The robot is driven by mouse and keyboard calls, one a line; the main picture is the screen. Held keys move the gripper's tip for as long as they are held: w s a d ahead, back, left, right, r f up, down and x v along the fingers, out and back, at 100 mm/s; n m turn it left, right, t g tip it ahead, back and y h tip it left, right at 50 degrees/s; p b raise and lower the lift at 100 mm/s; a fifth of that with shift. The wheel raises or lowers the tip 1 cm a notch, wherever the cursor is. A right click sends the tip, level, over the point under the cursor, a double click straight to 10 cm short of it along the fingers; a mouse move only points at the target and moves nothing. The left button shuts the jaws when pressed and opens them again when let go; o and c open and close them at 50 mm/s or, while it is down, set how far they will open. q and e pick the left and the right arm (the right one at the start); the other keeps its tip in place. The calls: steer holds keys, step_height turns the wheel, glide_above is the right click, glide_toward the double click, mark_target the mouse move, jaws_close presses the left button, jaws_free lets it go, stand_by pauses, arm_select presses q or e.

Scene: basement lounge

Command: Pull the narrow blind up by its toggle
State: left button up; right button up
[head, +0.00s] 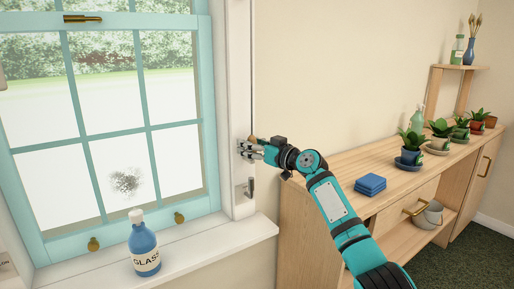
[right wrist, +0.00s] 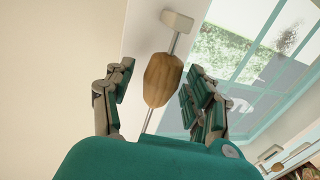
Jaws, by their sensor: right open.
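A wooden toggle (right wrist: 163,79) hangs on a thin cord in the right wrist view. My right gripper (right wrist: 158,90) is open, with its fingers on either side of the toggle and visible gaps between. In the head view the right gripper (head: 247,150) is at the white frame right of the window, and a small part of the toggle (head: 252,138) shows there. The cord (head: 251,70) runs up above it. The narrow blind itself cannot be made out in either view. My left gripper is out of view.
A metal hook (head: 249,187) sits on the frame just below the gripper. A blue glass-cleaner bottle (head: 144,245) stands on the white sill (head: 200,248). A wooden sideboard (head: 325,187) with blue coasters (head: 370,184) and potted plants is at the right, below my right arm.

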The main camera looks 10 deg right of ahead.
steer(key=v, duration=1.2)
steer(key=shift+f, duration=0.1)
